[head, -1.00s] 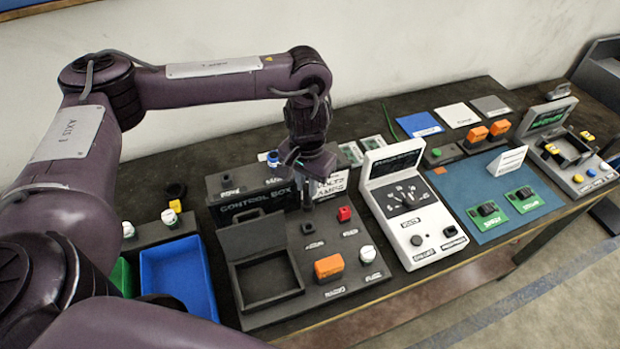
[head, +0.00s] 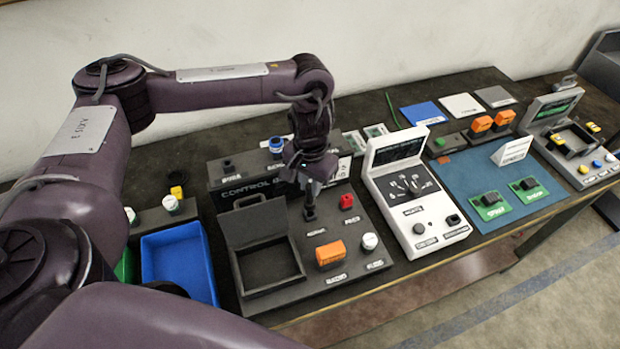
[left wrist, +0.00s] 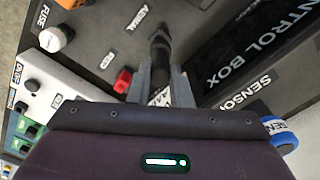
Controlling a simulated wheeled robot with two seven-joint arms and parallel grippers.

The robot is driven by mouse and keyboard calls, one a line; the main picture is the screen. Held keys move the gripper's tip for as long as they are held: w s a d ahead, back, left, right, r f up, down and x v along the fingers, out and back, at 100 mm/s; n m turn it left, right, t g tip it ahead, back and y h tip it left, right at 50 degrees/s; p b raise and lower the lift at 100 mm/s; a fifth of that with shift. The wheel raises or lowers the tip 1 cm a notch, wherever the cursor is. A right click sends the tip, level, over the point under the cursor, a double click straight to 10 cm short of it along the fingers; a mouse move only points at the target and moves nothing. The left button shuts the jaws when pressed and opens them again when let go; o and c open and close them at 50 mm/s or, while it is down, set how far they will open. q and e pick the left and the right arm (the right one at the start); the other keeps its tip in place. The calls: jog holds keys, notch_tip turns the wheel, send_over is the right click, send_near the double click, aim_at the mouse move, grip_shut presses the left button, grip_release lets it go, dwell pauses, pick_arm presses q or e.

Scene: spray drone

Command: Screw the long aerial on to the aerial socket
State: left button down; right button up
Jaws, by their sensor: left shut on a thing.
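My left gripper (head: 313,172) points down over the front panel of the control box and is shut on the long aerial, a thin dark rod. In the head view the aerial (head: 309,197) hangs upright below the fingers. Its lower end meets the aerial socket (head: 309,213), or is just above it. In the left wrist view the dark aerial (left wrist: 160,45) lies between the grey fingers (left wrist: 160,78), near the printed aerial label. The contact at the socket is hidden, so I cannot tell how far it is seated. My right gripper is not in view.
A red cap (head: 347,201), an orange switch (head: 330,252) and a white fuse knob (head: 369,241) stand close by on the panel. An open empty compartment (head: 268,268) is at left. A white meter (head: 412,200) stands right, a blue tray (head: 178,262) far left.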

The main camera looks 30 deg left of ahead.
aim_at(310, 198)
pick_arm(q)
jog(key=shift+f, duration=0.55)
jog(key=shift+p, duration=0.5)
dwell(0.9)
jog(key=shift+p, duration=0.6)
dwell(0.4)
jog(key=shift+f+b, duration=0.45)
jog(key=shift+f, duration=0.6)
jog(key=c, duration=1.3)
grip_release()
jog(key=shift+o, duration=0.2)
